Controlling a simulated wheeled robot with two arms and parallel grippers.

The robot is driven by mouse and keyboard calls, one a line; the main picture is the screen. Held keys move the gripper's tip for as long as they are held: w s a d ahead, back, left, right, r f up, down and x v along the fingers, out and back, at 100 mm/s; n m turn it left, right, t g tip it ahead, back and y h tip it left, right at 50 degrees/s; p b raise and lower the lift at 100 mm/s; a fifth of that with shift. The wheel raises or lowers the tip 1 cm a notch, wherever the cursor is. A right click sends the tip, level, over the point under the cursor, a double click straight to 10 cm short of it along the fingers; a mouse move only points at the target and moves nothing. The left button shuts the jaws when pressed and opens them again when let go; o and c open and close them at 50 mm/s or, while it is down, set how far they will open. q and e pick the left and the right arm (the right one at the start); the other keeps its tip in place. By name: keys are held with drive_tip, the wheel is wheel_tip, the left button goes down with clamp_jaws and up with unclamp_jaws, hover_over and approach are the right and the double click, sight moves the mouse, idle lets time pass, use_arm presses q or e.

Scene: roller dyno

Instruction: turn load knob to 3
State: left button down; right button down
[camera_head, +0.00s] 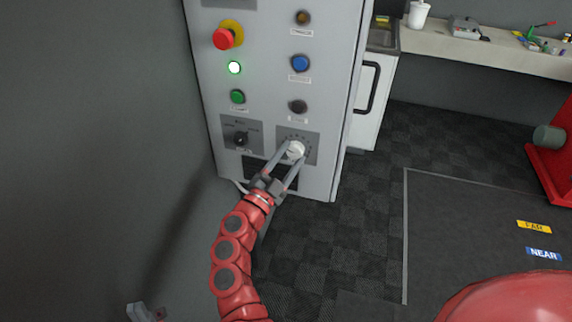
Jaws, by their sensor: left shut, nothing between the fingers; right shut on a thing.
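The white round load knob (295,149) sits on a grey plate with a ring of marks (311,139), low on the right of the grey control cabinet (270,95). The marks and the knob's pointer are too small to read. My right gripper (287,151) reaches up from below and is shut on the knob, one finger on each side. The fingers hide part of the knob's rim and plate. My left gripper (147,311) is at the bottom left edge, mostly cut off, shut and empty, well away from the cabinet.
A black selector switch (240,139) sits left of the knob. A dark vent (258,168) lies below.

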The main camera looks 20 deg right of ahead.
drive_tip(key=m+g+b, duration=0.1)
drive_tip(key=m+b, duration=0.1)
drive_tip(key=m, duration=0.2)
drive_tip(key=shift+g, duration=0.4)
drive_tip(key=shift+r+m+g+b, duration=0.1)
drive_tip(key=shift+m+g+b, duration=0.3)
drive_tip(key=shift+m+b, duration=0.5)
drive_tip(key=shift+m, duration=0.3)
drive_tip(key=c, duration=0.6)
unclamp_jaws()
drive_tip(key=o, duration=0.3)
drive_tip(key=shift+w, duration=0.15)
drive_tip(key=shift+o, duration=0.2)
